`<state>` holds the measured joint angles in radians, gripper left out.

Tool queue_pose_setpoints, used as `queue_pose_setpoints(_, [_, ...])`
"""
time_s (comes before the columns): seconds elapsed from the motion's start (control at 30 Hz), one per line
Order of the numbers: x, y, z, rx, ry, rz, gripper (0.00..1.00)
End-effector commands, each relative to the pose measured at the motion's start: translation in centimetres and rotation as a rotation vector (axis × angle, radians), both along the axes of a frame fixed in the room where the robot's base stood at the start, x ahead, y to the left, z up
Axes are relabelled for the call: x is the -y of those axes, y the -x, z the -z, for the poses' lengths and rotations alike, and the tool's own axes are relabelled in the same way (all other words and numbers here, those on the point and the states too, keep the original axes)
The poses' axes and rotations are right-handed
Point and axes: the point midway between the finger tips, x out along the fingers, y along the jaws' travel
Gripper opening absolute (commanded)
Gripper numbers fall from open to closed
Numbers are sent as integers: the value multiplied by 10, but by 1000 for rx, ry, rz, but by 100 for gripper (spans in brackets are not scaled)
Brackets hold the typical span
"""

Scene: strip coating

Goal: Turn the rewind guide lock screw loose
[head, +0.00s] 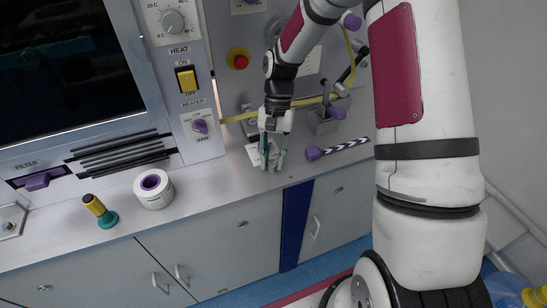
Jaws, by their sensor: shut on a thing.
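My gripper (272,166) points down over the right part of the grey bench, in front of the machine's upright panel. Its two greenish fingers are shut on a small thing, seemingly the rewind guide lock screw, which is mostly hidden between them. A white card or plate shows just behind the fingers. A grey guide block (322,122) with a purple knob (336,113) stands to the right of the gripper, with yellow strip (240,117) running along the panel.
A white roll (153,188) and a yellow-and-green tool (99,211) stand on the bench at left. A red stop button (241,62) is on the panel. Bench between roll and gripper is clear.

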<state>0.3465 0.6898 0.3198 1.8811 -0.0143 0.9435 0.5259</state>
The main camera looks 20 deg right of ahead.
Motion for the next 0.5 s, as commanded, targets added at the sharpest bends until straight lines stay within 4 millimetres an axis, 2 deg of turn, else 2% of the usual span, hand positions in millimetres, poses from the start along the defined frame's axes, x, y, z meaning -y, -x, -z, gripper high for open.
queue_pose_setpoints(0.5, [-3,-2,-1,2,1,-496,0])
